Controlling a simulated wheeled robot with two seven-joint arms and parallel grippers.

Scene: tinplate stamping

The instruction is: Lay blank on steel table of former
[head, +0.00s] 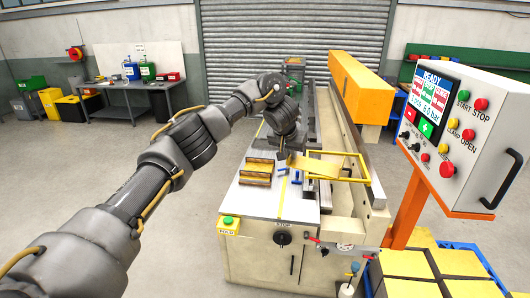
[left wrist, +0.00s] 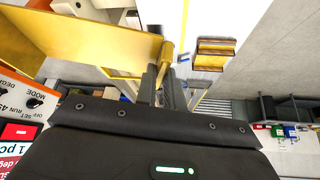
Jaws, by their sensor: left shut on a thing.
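My left gripper (head: 284,157) is shut on a gold-coloured sheet blank (head: 314,167). It holds the blank over the right part of the steel table (head: 256,203), near the yellow guard frame (head: 350,155). In the left wrist view the blank (left wrist: 85,35) extends to the left from the fingers (left wrist: 168,70), gripped near its end. I cannot tell whether the blank touches the table. My right gripper is not in view.
Brown-gold bar-like blocks (head: 256,178) lie on the table's left part, with small blue pieces (head: 283,172) beside them. An orange beam (head: 360,88) stands behind, and a control panel (head: 455,130) on the right. The table's front left is clear.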

